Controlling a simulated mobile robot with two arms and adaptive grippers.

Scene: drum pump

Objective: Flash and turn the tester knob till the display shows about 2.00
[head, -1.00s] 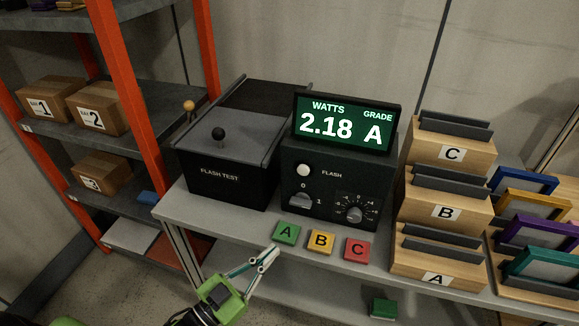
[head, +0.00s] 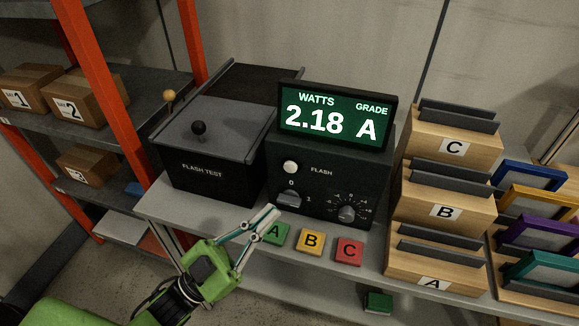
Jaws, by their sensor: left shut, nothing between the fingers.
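The tester (head: 322,192) is a black box on the bench. Its display (head: 333,118) reads 2.18 watts, grade A. Its front has a white flash button (head: 291,167), a switch (head: 289,199) marked 0 and 1, and a round knob (head: 346,213) with a scale around it. The flash test box (head: 202,182) stands beside it on the left, lid down. My left gripper (head: 270,213) is shut and empty, in front of the tester, below the switch and left of the knob. It appears apart from the controls and partly covers the green A block. My right gripper is out of view.
Green A (head: 277,232), yellow B (head: 311,241) and red C (head: 348,252) blocks lie along the bench's front edge. Wooden racks (head: 446,212) marked A, B and C stand right. An orange-framed shelf (head: 97,75) with boxes is left.

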